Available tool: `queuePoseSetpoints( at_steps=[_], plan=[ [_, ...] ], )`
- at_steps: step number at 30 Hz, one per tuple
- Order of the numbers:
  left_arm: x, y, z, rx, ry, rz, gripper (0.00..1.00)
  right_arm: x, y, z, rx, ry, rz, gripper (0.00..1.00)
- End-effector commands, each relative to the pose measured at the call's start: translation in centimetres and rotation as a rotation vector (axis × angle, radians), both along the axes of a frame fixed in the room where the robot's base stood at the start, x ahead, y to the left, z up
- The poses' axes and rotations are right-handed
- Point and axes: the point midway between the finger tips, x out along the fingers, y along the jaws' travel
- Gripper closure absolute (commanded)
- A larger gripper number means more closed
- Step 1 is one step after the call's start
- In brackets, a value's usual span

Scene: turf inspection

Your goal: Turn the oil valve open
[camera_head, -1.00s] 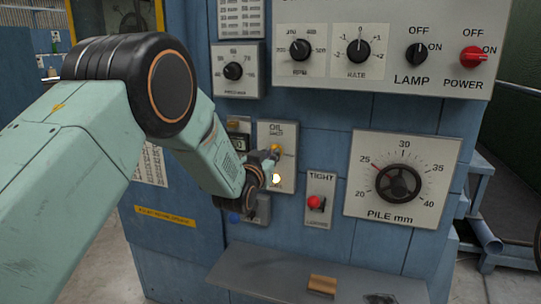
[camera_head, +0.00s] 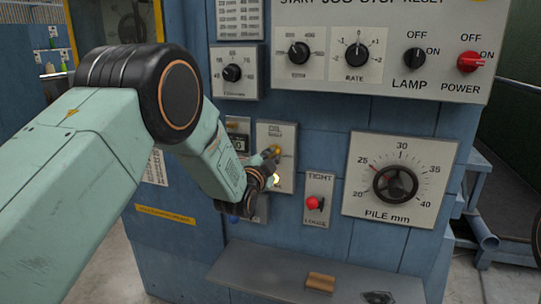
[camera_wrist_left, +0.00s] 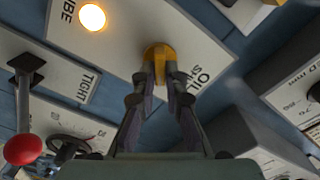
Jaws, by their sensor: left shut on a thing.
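The oil valve is a yellow knob (camera_head: 275,151) on a pale plate marked OIL (camera_head: 284,136) on the blue machine front. In the left wrist view the yellow knob (camera_wrist_left: 158,51) sits between the two fingertips, beside the lettering OIL. My left gripper (camera_head: 270,160) reaches in from the left and is shut on this knob. Its two dark fingers (camera_wrist_left: 160,78) meet the knob from both sides and hide part of it. The knob's exact turn angle is hard to tell. My right gripper is in neither view.
A lit round lamp (camera_wrist_left: 92,16) is on the same plate, just below the knob in the head view. A red TIGHT/LOOSE lever (camera_head: 313,202) is right of it, then the PILE mm dial (camera_head: 396,184). A grey shelf (camera_head: 270,268) juts out below, with a wooden block (camera_head: 321,282).

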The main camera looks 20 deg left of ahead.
Motion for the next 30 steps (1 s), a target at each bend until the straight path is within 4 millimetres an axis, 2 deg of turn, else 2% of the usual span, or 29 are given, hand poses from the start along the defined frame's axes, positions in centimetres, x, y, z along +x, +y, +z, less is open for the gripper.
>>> queuePoseSetpoints(
  at_steps=[15,30],
  plan=[
    [0.01,-0.02,-0.13,0.443,-0.016,0.001,1.0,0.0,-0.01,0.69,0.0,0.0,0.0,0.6],
    [0.02,0.0,-0.19,0.628,-0.023,0.002,1.0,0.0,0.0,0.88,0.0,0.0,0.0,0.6]
  ],
)
